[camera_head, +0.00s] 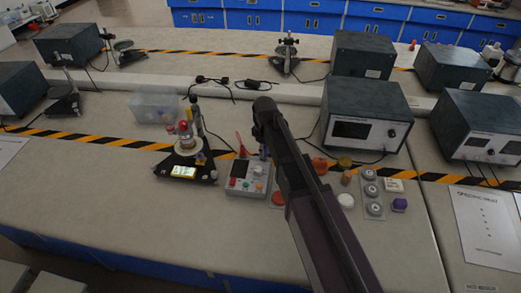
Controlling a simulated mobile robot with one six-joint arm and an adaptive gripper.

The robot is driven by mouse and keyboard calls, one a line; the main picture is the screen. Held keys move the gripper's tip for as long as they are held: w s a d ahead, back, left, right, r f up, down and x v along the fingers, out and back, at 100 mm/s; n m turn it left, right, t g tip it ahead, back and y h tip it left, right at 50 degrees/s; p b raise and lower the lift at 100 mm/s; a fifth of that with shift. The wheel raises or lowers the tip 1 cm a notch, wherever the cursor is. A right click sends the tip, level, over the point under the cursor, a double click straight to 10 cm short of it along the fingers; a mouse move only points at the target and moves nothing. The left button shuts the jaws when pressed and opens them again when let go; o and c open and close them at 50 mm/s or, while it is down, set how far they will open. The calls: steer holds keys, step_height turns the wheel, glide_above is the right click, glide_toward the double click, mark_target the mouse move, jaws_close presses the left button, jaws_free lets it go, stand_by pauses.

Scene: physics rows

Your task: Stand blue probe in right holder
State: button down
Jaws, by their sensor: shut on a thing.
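My gripper (264,142) hangs below the dark wrist at the end of my arm, over the back right of a grey meter box (237,187). It is shut, and the small blue piece (263,153) under it appears to be the blue probe in its jaws. A red probe (241,146) stands tilted at the back of the meter box, left of my gripper. The right holder is hidden or too small to make out behind my gripper. I cannot tell whether the blue probe's tip touches it.
A black stand with a lit display (184,171) is left of the meter box. Right of my arm are a white round piece (346,200), a grey strip with round pads (372,194) and a purple piece (400,204). A power supply (366,117) stands behind. The front left bench is clear.

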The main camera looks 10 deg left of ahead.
steer(key=shift+f+b, duration=0.35)
steer(key=shift+f, duration=0.1)
stand_by(0.5)
steer(key=c, duration=0.5)
jaws_free()
steer(key=shift+o, duration=0.2)
steer(key=shift+o, duration=1)
steer(key=shift+r, duration=0.1)
steer(key=shift+r+p, duration=3.7)
steer(key=shift+p, duration=0.05)
